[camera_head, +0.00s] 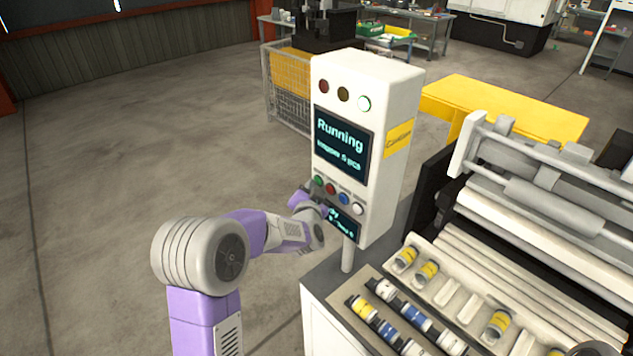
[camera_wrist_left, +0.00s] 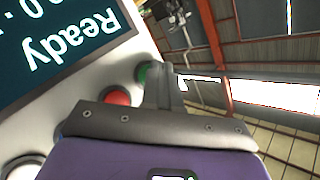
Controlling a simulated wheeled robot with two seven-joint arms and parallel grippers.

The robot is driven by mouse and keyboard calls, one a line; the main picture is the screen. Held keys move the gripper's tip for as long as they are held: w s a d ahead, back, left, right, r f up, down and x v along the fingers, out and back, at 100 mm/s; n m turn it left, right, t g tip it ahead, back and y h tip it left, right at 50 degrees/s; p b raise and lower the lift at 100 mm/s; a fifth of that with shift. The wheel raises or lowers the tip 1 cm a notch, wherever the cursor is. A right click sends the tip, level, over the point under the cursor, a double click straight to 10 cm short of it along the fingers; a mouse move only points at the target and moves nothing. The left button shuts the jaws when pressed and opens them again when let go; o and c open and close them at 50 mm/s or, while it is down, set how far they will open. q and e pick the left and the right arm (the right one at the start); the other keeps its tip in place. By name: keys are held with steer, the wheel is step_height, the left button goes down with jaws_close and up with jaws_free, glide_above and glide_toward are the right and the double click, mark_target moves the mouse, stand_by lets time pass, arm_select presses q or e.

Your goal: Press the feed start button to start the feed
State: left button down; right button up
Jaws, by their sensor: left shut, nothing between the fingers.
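The white control box (camera_head: 386,85) stands on a post, its upper screen (camera_head: 342,144) reading "Running". Under that screen sits a row of buttons: green (camera_head: 318,181), red (camera_head: 331,188), blue (camera_head: 344,197) and white (camera_head: 358,208). My left gripper (camera_head: 306,192) is shut and empty at the green end of the row. In the left wrist view its fingertips (camera_wrist_left: 162,72) lie right beside the green button (camera_wrist_left: 143,73) and partly cover it; I cannot tell whether they touch. The red button (camera_wrist_left: 117,95) shows next to it. My right gripper is out of view.
A lower screen (camera_wrist_left: 45,45) reads "Ready" upside down in the left wrist view. Three lamps top the box, the green one (camera_head: 364,104) looking lit. The loader with several bottles (camera_head: 427,272) fills the right. A wire cage (camera_head: 288,92) stands behind. Floor at left is clear.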

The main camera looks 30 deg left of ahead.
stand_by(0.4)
arm_select(q)
steer(key=shift+s+a, duration=0.25)
steer(key=shift+s, duration=0.45)
steer(key=shift+b, duration=0.3)
steer(key=s, duration=0.1)
steer(key=s+a+b, duration=0.1)
steer(key=s, duration=0.1)
steer(key=s+a, duration=0.1)
steer(key=shift+s, duration=0.3)
stand_by(0.3)
